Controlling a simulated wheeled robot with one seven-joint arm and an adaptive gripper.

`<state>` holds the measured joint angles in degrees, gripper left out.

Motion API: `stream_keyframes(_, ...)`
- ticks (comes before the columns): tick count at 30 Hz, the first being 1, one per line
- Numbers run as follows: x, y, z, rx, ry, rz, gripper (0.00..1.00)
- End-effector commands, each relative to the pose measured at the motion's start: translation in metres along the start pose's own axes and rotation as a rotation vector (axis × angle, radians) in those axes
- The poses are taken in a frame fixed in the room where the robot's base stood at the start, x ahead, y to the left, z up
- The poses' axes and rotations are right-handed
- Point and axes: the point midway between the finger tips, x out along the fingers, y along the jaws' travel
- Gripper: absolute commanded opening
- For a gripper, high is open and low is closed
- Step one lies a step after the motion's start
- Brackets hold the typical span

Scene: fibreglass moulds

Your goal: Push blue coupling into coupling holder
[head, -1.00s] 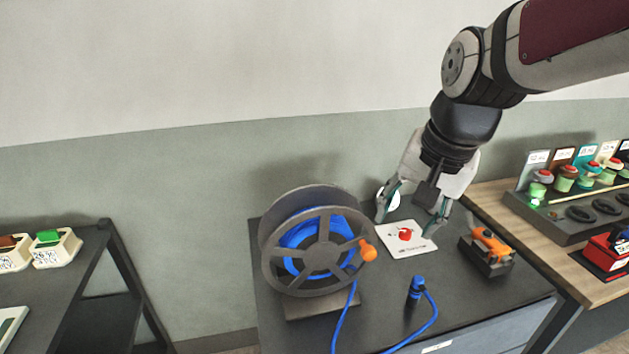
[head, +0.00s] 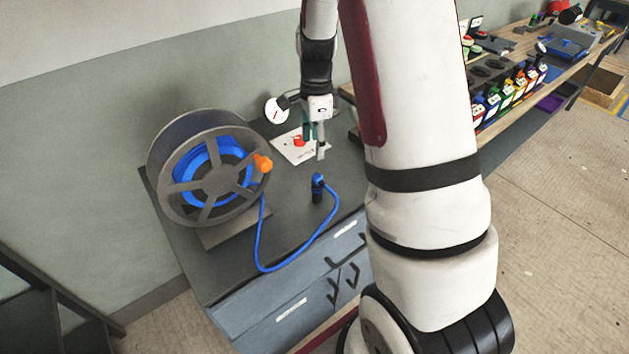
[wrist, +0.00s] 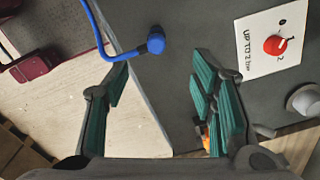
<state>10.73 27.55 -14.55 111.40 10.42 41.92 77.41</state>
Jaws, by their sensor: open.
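The blue coupling (head: 318,180) stands upright at the front right of the dark bench, on a short black cylindrical holder (head: 317,196). I cannot tell how deep it sits in it. A blue hose runs from the coupling towards the reel. In the wrist view the blue coupling (wrist: 155,41) shows from above, beyond the fingertips and roughly between them; the holder is hidden beneath it. My gripper (head: 315,152) is open and empty, behind and above the coupling, apart from it. In the wrist view my gripper (wrist: 160,78) has its green-padded fingers spread wide.
A hose reel (head: 215,170) with an orange knob (head: 263,163) stands left. A white plate with a red knob (head: 299,141) lies behind the coupling; a round gauge (head: 277,110) is at the wall. An orange item (wrist: 205,137) is partly hidden by the right finger.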

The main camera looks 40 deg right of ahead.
Motion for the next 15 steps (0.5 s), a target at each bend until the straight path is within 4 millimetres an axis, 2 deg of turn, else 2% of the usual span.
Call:
stream_keyframes(3,0.0062,-0.0016,-0.0037,0.028,0.004,0.007,0.51)
stream_keyframes(15,0.0103,-0.0014,-0.0039,0.030,0.005,0.008,0.51)
